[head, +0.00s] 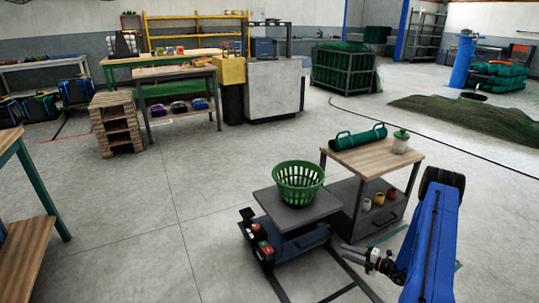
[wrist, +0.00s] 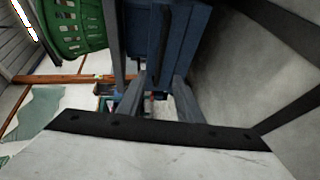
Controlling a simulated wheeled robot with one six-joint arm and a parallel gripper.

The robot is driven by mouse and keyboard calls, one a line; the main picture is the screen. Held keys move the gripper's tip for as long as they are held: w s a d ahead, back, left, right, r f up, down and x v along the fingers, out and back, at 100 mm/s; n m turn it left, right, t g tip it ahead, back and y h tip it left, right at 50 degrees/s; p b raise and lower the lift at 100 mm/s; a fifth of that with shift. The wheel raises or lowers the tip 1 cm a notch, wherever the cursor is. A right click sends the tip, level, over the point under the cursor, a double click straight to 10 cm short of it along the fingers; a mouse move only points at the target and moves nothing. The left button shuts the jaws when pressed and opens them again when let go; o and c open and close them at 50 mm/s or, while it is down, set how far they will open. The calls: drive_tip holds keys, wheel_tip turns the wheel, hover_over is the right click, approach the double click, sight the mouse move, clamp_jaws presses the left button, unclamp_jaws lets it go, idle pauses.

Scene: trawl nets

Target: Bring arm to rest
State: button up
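My blue arm reaches in at the lower right of the head view. My gripper (head: 352,250) is at its end, pointing left, beside the front right of the low dark cart (head: 292,243). It is small and dark there, and I cannot tell whether its fingers are apart or together. I see nothing clearly held in it. A green slatted basket (head: 298,184) stands upright on the cart's grey top, apart from my gripper. The basket also shows at the upper left of the wrist view (wrist: 75,25).
A wood-topped workbench (head: 372,153) stands behind the cart, with a green roll (head: 361,136) and a lidded jar (head: 401,142) on it. Several small jars sit on its shelf. Another bench (head: 25,255) is at the left edge. The floor between is clear.

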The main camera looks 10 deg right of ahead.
drive_tip(key=s+a+r+n+g, duration=0.4)
drive_tip(key=a+r+n, duration=0.35)
drive_tip(key=r, duration=0.45)
drive_tip(key=s+a+r+n+g, duration=0.3)
drive_tip(key=a+r+n, duration=0.45)
drive_tip(key=r, duration=0.55)
drive_tip(key=s+a+r+n+g, duration=0.4)
drive_tip(key=a+r+n, duration=0.35)
drive_tip(key=r, duration=0.45)
drive_tip(key=s+a+r+n+h, duration=0.2)
drive_tip(key=s+r+n, duration=0.3)
drive_tip(key=s+n, duration=0.15)
drive_tip(key=s+a+r+n+h, duration=0.25)
drive_tip(key=s+r+n, duration=0.25)
drive_tip(key=s, duration=0.3)
drive_tip(key=s+d+r+n+t+h, duration=0.1)
drive_tip(key=s+r+n+t+h, duration=0.1)
drive_tip(key=s+n, duration=0.4)
drive_tip(key=s+d+r+n+t+h, duration=0.1)
drive_tip(key=s+r+n+h, duration=0.3)
drive_tip(key=s, duration=0.6)
drive_tip(key=d+n, duration=0.1)
drive_tip(key=n, duration=0.1)
drive_tip(key=shift+s+d+r+n+t, duration=0.2)
drive_tip(key=shift+n+t, duration=0.1)
drive_tip(key=shift+t, duration=0.1)
